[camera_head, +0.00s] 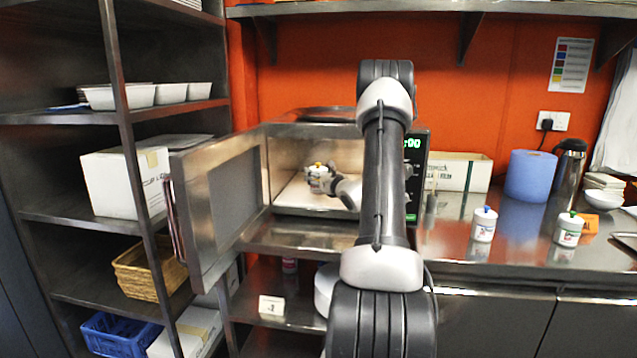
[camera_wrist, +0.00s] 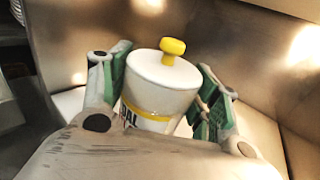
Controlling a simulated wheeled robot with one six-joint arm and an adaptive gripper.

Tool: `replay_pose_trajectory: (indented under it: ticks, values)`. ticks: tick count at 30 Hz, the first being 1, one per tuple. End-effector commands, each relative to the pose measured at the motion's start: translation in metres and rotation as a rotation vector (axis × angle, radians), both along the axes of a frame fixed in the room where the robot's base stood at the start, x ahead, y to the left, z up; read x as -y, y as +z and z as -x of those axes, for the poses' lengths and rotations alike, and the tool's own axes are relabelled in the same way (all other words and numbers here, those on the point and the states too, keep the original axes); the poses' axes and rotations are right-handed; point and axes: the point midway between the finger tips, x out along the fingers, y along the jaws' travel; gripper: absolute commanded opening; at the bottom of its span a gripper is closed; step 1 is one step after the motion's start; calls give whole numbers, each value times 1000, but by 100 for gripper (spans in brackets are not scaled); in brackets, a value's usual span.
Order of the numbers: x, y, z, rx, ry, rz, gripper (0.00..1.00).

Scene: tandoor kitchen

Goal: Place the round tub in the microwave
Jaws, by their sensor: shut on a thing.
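The round tub (camera_wrist: 162,82) is white with a yellow band, dark lettering and a yellow knob on its lid. It stands about upright between the two fingers of my gripper (camera_wrist: 160,95), which is shut on it. The microwave (camera_head: 283,178) stands on the steel counter with its door (camera_head: 220,205) swung wide open to the left. In the head view, the tub (camera_head: 317,176) and my gripper (camera_head: 328,180) are inside the lit cavity. My arm hides the right part of the opening. I cannot tell whether the tub's base touches the cavity floor.
Two similar white tubs, one with a blue knob (camera_head: 484,224) and one with a green knob (camera_head: 568,229), stand on the counter at right. A blue paper roll (camera_head: 530,176) and a dark flask (camera_head: 569,165) stand behind them. Metal shelving (camera_head: 60,215) fills the left side.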

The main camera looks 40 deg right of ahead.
Motion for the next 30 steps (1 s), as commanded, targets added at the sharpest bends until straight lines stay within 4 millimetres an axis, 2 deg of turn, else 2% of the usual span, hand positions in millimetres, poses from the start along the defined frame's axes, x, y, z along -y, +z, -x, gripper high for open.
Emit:
replay_pose_trajectory:
  ticks: [4, 15, 16, 19, 30]
  values:
    - [1, -23, -1, -1, 0, -1, 29]
    - [3, -29, -3, 1, 0, -1, 29]
    - [3, -29, -2, 0, 0, -1, 65]
    - [3, -29, -2, 0, 0, -1, 83]
    - [3, -26, -2, 0, 0, 0, 83]
